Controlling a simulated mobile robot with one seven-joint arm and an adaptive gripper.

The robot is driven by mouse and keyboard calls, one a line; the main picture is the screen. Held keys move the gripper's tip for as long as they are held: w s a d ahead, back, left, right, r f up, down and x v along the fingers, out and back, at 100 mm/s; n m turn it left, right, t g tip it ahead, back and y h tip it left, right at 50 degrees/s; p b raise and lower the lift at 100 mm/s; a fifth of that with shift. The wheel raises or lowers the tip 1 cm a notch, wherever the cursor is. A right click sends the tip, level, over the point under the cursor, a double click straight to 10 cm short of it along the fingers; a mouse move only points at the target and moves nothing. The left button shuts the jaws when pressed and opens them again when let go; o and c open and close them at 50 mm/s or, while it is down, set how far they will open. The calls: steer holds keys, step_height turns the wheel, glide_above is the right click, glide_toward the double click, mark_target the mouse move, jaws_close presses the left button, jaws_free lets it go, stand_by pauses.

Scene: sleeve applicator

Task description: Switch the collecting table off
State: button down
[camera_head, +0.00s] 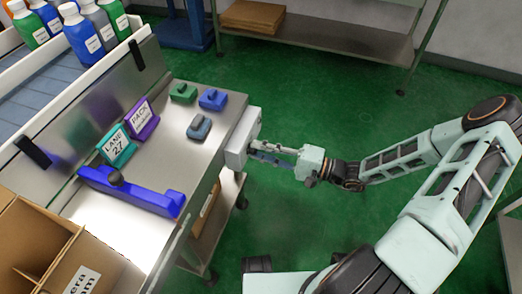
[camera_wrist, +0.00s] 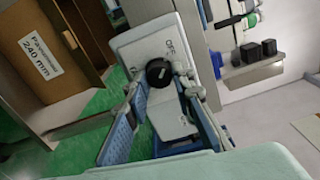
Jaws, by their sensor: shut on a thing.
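The collecting table (camera_head: 168,152) is a bare metal top at left in the head view. A pale grey switch box (camera_head: 238,150) is fixed to its right edge. In the wrist view the switch box (camera_wrist: 150,38) carries a round black knob (camera_wrist: 159,72) and small dark lettering, which looks like OFF near the top. My gripper (camera_head: 262,149) reaches the box from the right. In the wrist view its blue-padded fingers (camera_wrist: 160,84) stand on either side of the knob and are shut on it. The head view hides the knob.
On the table are a blue bar (camera_head: 130,190) with a dark ball knob, a teal LANE 27 sign (camera_head: 117,147), a purple sign (camera_head: 143,120) and small coloured blocks (camera_head: 213,99). Bottles (camera_head: 82,38) stand at upper left, cartons (camera_head: 40,240) at lower left.

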steer(key=shift+d, duration=0.1)
stand_by(0.3)
steer(key=c, duration=1.7)
jaws_free()
steer(key=shift+o, duration=0.2)
steer(key=v, duration=1.2)
